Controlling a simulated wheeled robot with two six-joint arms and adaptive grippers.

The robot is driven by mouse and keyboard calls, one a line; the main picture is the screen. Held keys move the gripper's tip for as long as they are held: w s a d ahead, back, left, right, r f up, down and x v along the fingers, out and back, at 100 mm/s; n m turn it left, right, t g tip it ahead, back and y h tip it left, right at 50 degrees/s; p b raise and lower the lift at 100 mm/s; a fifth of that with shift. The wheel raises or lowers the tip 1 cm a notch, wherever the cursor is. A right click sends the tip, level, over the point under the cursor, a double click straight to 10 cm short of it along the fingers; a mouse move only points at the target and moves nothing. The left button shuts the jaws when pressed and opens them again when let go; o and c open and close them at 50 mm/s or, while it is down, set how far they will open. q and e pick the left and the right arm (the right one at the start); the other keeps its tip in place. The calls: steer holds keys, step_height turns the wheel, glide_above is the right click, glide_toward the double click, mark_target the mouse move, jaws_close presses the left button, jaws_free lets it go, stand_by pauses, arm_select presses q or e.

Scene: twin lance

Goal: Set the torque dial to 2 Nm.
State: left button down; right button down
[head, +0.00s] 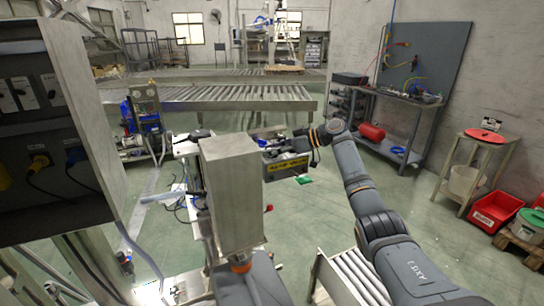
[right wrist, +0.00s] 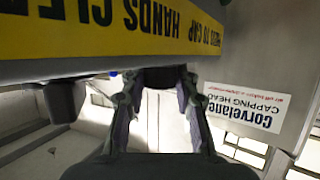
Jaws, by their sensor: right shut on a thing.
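The capping head (right wrist: 250,70) fills the upper part of the right wrist view, upside down, with a yellow warning strip and a white label. A dark round knob (right wrist: 160,76), which looks like the torque dial, hangs from its underside. My right gripper (right wrist: 158,92) is shut on this dial, one finger on each side. Its scale and setting cannot be read. In the head view my right gripper (head: 278,145) is at the head's yellow-labelled housing (head: 287,168), partly hidden. My left gripper is not in view.
A tall steel box column (head: 232,190) stands close in front, beside the housing. A second dark fitting (right wrist: 63,100) hangs left of the dial in the wrist view. A grey electrical cabinet (head: 45,130) is at the left. A roller conveyor (head: 352,278) lies below my right arm.

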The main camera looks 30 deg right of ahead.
steer(key=shift+n+g, duration=0.4)
steer(key=shift+g, duration=0.1)
steer(key=shift+f, duration=0.1)
steer(key=c, duration=1)
jaws_free()
steer(key=v, duration=1.2)
steer(key=shift+f, duration=0.15)
steer(key=shift+d, duration=0.1)
